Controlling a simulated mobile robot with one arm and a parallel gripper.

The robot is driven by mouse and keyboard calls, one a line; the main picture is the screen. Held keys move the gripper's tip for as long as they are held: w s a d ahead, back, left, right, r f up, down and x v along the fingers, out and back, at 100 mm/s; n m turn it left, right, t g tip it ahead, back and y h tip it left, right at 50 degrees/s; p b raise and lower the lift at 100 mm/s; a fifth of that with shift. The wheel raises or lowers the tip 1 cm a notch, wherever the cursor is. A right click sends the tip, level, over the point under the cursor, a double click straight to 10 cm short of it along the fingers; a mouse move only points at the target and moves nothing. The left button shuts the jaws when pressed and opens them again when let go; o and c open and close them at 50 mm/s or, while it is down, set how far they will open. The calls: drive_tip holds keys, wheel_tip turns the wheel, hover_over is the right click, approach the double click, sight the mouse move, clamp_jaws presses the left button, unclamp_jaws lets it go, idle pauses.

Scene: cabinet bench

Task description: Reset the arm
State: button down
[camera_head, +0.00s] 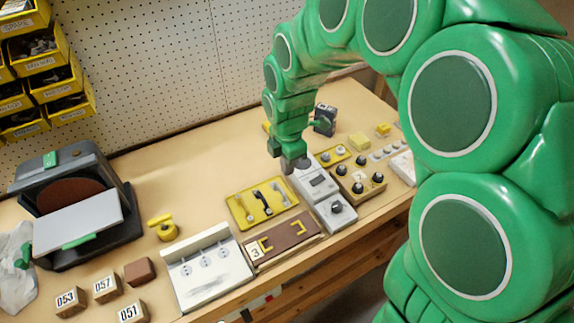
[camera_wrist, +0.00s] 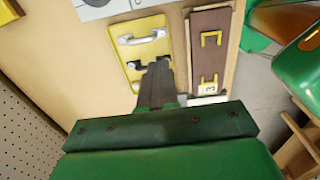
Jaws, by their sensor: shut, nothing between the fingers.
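My green arm reaches over the wooden bench (camera_head: 150,175) from the right of the head view and bends down to my gripper (camera_head: 294,164). In the head view the gripper shows just above the back end of a grey-white device panel (camera_head: 318,185). In the wrist view the dark fingers of my gripper (camera_wrist: 160,72) are together with nothing between them. They overlap the edge of a yellow board with handles (camera_wrist: 152,50), which also shows in the head view (camera_head: 240,213). I cannot tell the exact height of the fingertips above the bench.
A brown board with yellow handles (camera_head: 297,229) and a white socket panel (camera_head: 205,290) lie along the front edge. A knob box (camera_head: 345,188) stands to the right. Numbered blocks (camera_head: 70,303) and a grey machine (camera_head: 115,190) are left. A pegboard wall (camera_head: 150,60) stands behind.

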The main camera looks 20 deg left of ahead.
drive_tip(key=s+d+r+m+g, duration=0.1)
drive_tip(key=s+d+r+m, duration=0.4)
drive_tip(key=d, duration=0.4)
drive_tip(key=s+d+r+m, duration=0.4)
drive_tip(key=d+m, duration=0.4)
drive_tip(key=d, duration=0.1)
drive_tip(key=s+d+r+m, duration=0.1)
drive_tip(key=s+d+m, duration=0.4)
drive_tip(key=s+m, duration=0.2)
drive_tip(key=s+d+r+m+g, duration=0.1)
drive_tip(key=s+d+m, duration=0.5)
drive_tip(key=s, duration=0.3)
drive_tip(key=shift+s+r+m, duration=0.2)
drive_tip(key=shift+s+m, duration=0.2)
drive_tip(key=shift+m, duration=0.1)
